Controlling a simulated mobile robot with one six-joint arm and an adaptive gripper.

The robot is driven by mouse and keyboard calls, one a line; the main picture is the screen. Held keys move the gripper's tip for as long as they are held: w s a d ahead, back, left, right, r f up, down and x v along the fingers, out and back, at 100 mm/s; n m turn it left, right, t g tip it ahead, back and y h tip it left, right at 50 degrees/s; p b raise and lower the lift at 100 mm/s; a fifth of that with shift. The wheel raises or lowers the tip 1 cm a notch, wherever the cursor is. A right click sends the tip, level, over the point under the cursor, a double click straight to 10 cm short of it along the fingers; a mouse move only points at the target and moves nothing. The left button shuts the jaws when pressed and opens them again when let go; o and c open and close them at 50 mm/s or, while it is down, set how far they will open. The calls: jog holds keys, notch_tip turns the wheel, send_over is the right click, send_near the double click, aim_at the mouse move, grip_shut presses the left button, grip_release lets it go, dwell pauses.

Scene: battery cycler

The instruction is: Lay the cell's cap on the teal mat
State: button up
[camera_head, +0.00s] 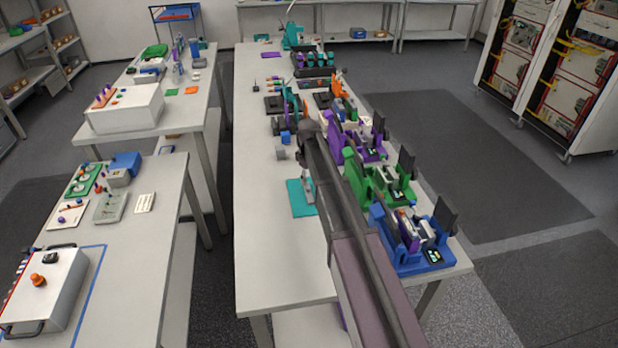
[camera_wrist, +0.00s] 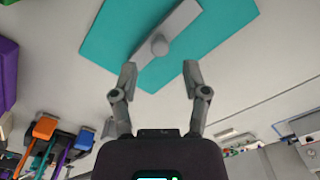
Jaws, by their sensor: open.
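The teal mat (camera_head: 296,204) lies on the long middle table, left of my arm; it also fills the top of the wrist view (camera_wrist: 110,32). A grey bar-shaped cap (camera_wrist: 182,22) with a round knob in its middle lies on the mat, set slantwise. In the head view my arm hides part of the mat, and the cap cannot be told clearly. My gripper (camera_wrist: 160,74) is open, its two fingers apart and nothing between them. The fingertips sit just short of the knob, apart from it in the wrist view.
Blue (camera_head: 425,262), green (camera_head: 385,186) and purple (camera_head: 352,150) stations line the table's right side, beneath and beside my arm. Small blue and grey blocks (camera_head: 281,154) stand behind the mat. The white tabletop left of and in front of the mat is clear.

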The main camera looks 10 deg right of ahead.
aim_at(308, 187)
notch_tip(308, 187, up, 8)
jog(key=p, duration=0.7)
jog(key=shift+f, duration=0.25)
dwell(0.4)
jog(key=s+m, duration=0.9)
jog(key=s, duration=2)
jog(key=shift+d, duration=0.2)
jog(key=shift+s, duration=0.1)
jog(key=shift+f+b, duration=0.5)
jog(key=shift+b, duration=0.05)
